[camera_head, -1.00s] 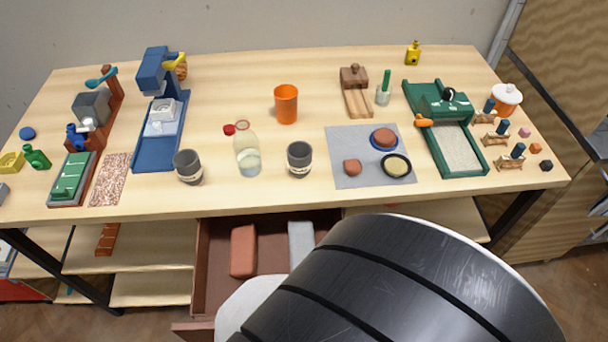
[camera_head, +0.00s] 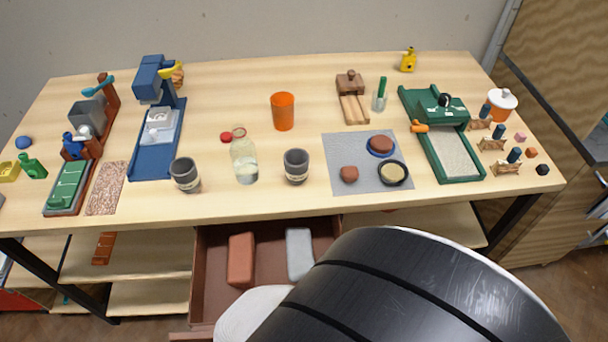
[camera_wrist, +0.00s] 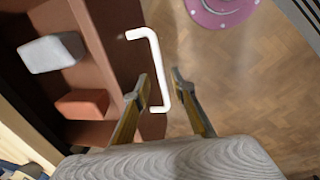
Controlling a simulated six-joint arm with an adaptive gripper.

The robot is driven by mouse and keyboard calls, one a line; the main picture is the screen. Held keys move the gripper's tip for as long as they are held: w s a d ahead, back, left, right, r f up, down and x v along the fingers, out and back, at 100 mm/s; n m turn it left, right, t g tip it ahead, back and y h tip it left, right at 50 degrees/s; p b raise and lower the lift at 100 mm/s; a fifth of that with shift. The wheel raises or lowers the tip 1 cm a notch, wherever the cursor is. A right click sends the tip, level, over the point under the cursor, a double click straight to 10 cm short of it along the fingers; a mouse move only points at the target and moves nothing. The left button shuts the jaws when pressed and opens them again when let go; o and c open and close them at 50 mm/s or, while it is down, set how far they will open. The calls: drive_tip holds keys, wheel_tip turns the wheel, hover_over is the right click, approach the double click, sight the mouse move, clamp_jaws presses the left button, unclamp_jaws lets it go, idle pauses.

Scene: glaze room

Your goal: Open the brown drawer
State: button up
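The brown drawer (camera_head: 209,275) is pulled out below the table's front edge, its inside visible in the head view. It also shows in the wrist view (camera_wrist: 105,50), with a white bar handle (camera_wrist: 156,70) on its front. In the drawer lie a reddish-brown block (camera_head: 241,259), also in the wrist view (camera_wrist: 82,104), and a light grey block (camera_head: 299,253), also there (camera_wrist: 52,53). My gripper (camera_wrist: 160,76) is open, one finger on each side of the handle bar, with a visible gap at the right finger. In the head view my arm hides the gripper, handle and drawer's right part.
The table (camera_head: 240,208) above holds cups, a bottle (camera_head: 244,165), a grey mat (camera_head: 345,150) and a green tray device (camera_head: 440,130). A shelf (camera_head: 135,265) is left of the drawer. A pink round thing (camera_wrist: 222,10) lies on the wooden floor (camera_wrist: 235,85), otherwise clear near my gripper.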

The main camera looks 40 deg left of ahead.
drive_tip(key=shift+d+r, duration=0.1)
drive_tip(key=shift+r, duration=0.5)
drive_tip(key=shift+s+d+r, duration=0.15)
drive_tip(key=shift+r, duration=0.8)
drive_tip(key=shift+s+d+r, duration=0.15)
drive_tip(key=shift+s+r, duration=0.05)
drive_tip(key=shift+r, duration=0.75)
drive_tip(key=shift+s+d+r, duration=0.15)
drive_tip(key=shift+r, duration=0.8)
